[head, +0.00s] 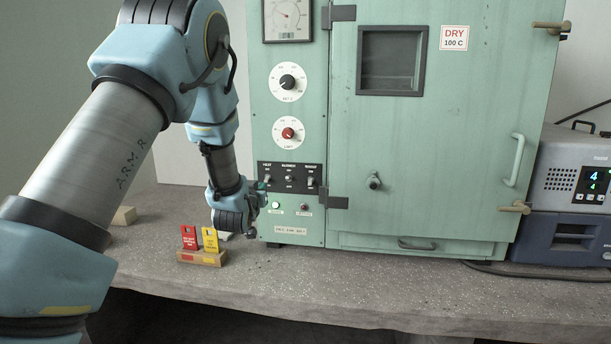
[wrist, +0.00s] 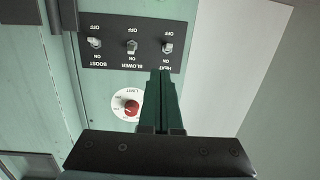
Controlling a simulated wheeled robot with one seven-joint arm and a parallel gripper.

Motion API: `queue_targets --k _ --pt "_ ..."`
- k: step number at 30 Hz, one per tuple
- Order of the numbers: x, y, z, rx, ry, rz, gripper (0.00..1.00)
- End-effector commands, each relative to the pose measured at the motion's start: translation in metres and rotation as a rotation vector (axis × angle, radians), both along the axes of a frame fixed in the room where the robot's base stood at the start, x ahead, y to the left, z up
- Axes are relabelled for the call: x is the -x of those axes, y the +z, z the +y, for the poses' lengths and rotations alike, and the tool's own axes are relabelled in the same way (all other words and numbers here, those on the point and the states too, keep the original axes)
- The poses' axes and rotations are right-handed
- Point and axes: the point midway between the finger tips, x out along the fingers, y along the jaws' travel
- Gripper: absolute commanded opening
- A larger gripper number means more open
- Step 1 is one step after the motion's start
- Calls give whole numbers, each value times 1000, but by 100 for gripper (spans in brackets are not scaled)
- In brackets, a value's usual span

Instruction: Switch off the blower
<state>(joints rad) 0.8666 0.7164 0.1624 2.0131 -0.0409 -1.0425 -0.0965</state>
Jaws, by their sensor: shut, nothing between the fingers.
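The blower switch (head: 289,177) is the middle of three toggles on the black panel at the oven's lower left. In the wrist view, which is upside down, the blower switch (wrist: 131,47) sits between the boost switch (wrist: 95,43) and the heat switch (wrist: 167,47). ON is marked at the panel's upper side, OFF at its lower side. I cannot tell clearly which way the blower lever points. My gripper (wrist: 162,73) is shut and empty, its tips close to the heat switch, to one side of the blower switch. In the head view my gripper (head: 262,186) is at the panel's left edge.
A wooden block with red and yellow tags (head: 210,240) stands on the bench near my wrist. The oven door handle (head: 515,160) is far right.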

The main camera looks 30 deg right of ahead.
Motion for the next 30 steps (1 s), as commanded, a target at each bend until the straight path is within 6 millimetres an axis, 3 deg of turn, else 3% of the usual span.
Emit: queue_targets --k 1,5,17,23,30 --pt "6 2 -13 19 -22 -26 0" --pt "13 7 -30 53 -50 -69 0" --pt "13 9 -33 60 -54 -77 0" --pt "-1 11 -46 59 -54 -77 0" --pt "-33 11 -76 58 -54 -77 0"
